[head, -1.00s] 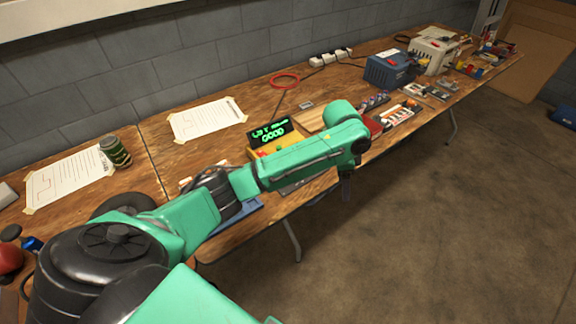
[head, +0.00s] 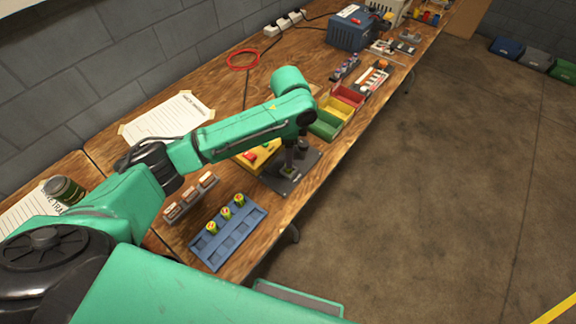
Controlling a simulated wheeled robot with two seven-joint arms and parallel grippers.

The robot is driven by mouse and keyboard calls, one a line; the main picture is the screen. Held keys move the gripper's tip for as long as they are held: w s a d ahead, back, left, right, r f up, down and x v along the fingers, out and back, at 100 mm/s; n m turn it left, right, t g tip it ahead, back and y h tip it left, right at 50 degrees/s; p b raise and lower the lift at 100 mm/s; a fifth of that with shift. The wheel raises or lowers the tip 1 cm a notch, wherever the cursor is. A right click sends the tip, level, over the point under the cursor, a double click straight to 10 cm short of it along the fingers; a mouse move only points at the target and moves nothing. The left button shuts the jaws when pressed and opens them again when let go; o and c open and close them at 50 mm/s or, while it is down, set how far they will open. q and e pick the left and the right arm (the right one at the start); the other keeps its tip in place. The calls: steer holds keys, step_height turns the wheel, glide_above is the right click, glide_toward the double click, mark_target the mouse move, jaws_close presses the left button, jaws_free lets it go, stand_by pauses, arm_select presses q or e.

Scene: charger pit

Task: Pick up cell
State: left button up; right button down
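Three small yellow-green cells stand in a blue tray (head: 213,258) near the table's front edge: one cell (head: 211,228), a middle cell (head: 225,213) and a far cell (head: 239,200). Other slots of the tray look empty. My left arm reaches across the table from the left. Its gripper (head: 288,168) points down over a dark plate (head: 299,180), beyond and to the right of the tray. The fingers are small and dark, so I cannot tell whether they are open or hold anything. My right gripper is not in view.
A grey rack (head: 190,197) with several small blocks lies left of the tray. A yellow box (head: 243,163) is partly behind my arm. Green, yellow and red bins (head: 326,126) stand beyond the plate. A can (head: 64,190) stands at the left.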

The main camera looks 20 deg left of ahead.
arm_select(q)
step_height(320, 180, down, 6)
steer(key=shift+r+p, duration=0.1)
steer(key=shift+p, duration=0.25)
jaws_close()
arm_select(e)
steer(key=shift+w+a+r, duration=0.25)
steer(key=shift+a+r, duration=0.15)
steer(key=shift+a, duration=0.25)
arm_select(q)
steer(key=shift+r, duration=0.2)
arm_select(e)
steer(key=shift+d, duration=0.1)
